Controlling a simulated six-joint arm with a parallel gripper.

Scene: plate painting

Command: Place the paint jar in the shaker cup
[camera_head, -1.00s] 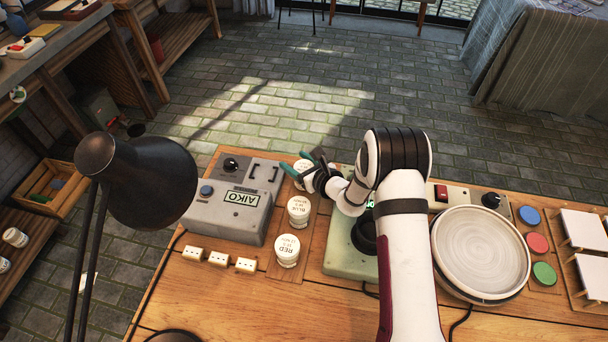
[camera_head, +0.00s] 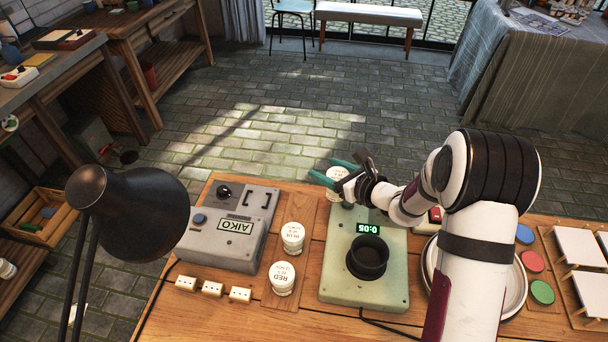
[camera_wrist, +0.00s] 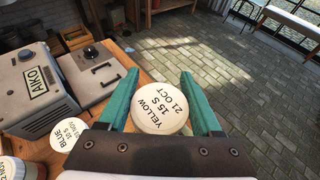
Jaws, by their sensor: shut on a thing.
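My gripper (camera_head: 334,177) has teal fingers and is shut on a white paint jar (camera_head: 338,173) at the back of the bench. In the wrist view the held jar (camera_wrist: 161,108) has a lid reading "YELLOW 15 S 21 OCT" and sits between both fingers. The shaker cup (camera_head: 367,257) is a black round cup on a pale green machine (camera_head: 335,284) with a display reading 0:05. The gripper and jar are behind the cup and a little left of it.
The blue jar (camera_head: 292,238) and red jar (camera_head: 281,278) stand on a wooden board left of the machine. A grey AIKO box (camera_head: 228,240) is further left. A round plate (camera_head: 515,290), partly behind my arm, and coloured discs (camera_head: 531,261) are right.

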